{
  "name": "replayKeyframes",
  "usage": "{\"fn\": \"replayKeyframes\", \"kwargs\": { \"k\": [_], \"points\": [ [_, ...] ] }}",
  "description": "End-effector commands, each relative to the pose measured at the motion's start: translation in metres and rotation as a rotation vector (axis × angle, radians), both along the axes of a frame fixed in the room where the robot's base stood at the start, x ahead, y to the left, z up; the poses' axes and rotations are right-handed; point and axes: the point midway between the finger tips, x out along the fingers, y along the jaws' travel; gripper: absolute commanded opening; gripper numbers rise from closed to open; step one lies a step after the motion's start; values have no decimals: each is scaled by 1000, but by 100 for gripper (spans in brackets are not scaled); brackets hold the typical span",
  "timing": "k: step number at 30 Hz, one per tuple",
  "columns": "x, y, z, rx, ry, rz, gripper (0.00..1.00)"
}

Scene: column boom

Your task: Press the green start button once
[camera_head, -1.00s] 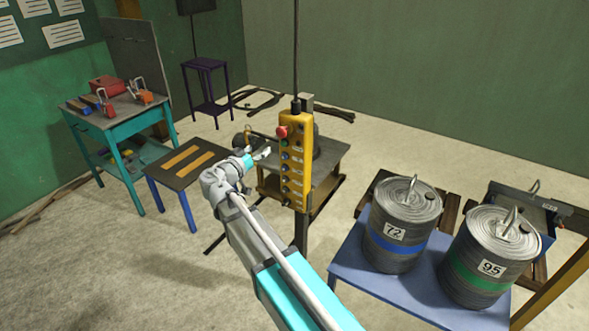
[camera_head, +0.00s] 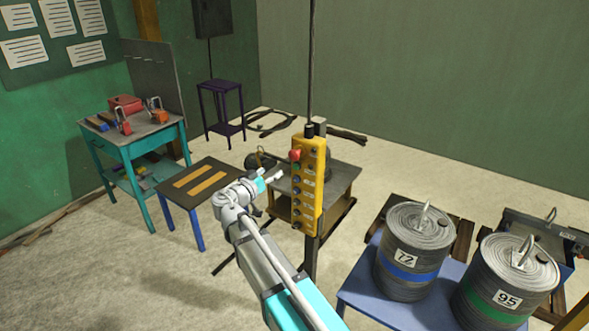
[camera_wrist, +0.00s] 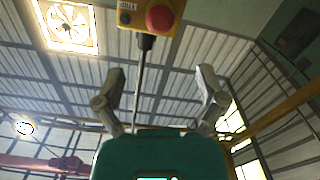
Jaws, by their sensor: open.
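A yellow pendant control box (camera_head: 312,200) hangs upright in the head view with a column of buttons and a red mushroom knob (camera_head: 295,154) at its top. The green button (camera_head: 296,167) appears as a small spot just below the red knob. My gripper (camera_head: 276,176) is close to the left of the box, at about the height of the upper buttons, apparently without touching. In the wrist view my gripper (camera_wrist: 161,80) has its two fingers wide apart and empty. The box's end (camera_wrist: 140,14) and red knob (camera_wrist: 160,17) show at the top edge there; the green button does not.
A dark cable (camera_head: 311,70) holds the box from above. A small table (camera_head: 340,180) stands behind it. Two drums, marked 72 (camera_head: 408,270) and 95 (camera_head: 505,275), stand on a blue table (camera_head: 360,290) at right. A teal workbench (camera_head: 130,140) is at left.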

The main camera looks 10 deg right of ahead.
Motion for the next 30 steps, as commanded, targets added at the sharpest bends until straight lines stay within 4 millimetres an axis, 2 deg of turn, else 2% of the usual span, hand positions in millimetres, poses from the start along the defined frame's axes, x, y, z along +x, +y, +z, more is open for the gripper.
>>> {"fn": "replayKeyframes", "kwargs": {
  "k": [1, 2, 13, 30],
  "points": [
    [0, 0, 0, 0, 0, 0, 74],
    [0, 0, 0, 0, 0, 0, 68],
    [0, 0, 0, 0, 0, 0, 0],
    [0, 0, 0, 0, 0, 0, 0]
  ]
}}
